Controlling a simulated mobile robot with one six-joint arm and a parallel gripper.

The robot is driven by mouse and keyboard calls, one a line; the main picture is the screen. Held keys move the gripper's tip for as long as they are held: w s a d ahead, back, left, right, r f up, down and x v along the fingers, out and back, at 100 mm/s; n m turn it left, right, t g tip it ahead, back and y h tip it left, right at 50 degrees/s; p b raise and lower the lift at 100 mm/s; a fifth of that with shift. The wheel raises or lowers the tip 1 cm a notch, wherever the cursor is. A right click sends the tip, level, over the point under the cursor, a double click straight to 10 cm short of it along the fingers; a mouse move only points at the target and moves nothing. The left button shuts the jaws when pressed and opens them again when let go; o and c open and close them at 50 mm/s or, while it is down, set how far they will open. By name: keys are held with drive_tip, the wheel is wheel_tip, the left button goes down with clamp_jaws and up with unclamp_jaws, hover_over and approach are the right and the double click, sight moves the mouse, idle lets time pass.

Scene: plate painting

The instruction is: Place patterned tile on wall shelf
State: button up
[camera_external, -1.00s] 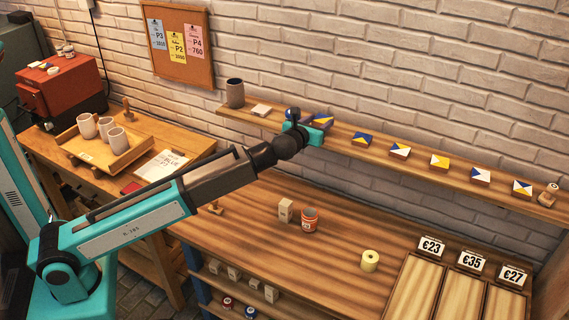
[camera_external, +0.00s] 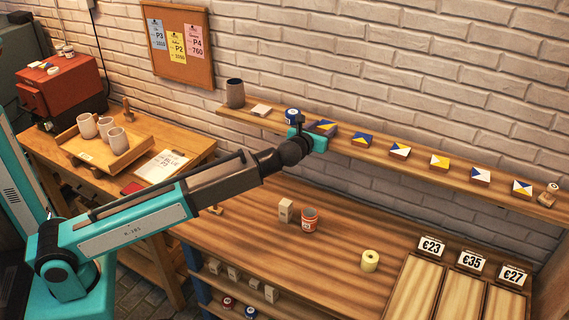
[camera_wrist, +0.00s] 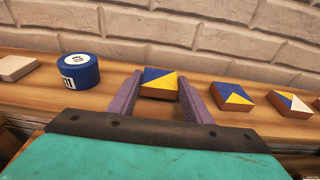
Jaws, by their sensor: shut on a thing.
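My gripper (camera_wrist: 160,97) is at the wall shelf (camera_external: 420,167), with one finger on each side of a blue and yellow patterned tile (camera_wrist: 159,82). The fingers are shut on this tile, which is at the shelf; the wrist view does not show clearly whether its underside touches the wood. In the external view the tile (camera_external: 324,126) shows just past the teal gripper body. More patterned tiles stand in a row to the right, the nearest being another blue and yellow one (camera_external: 362,139).
A blue round tin (camera_wrist: 77,72) stands on the shelf just left of my gripper. Farther left are a plain pale tile (camera_external: 261,110) and a dark cup (camera_external: 235,93). A stamp (camera_external: 547,196) stands at the shelf's right end. The brick wall is close behind.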

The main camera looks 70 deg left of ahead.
drive_tip(key=shift+f, duration=0.25)
drive_tip(key=shift+f, duration=0.15)
drive_tip(key=o, duration=1.1)
drive_tip(key=shift+v, duration=0.95)
drive_tip(key=b+v, duration=0.2)
drive_tip(key=v, duration=0.8)
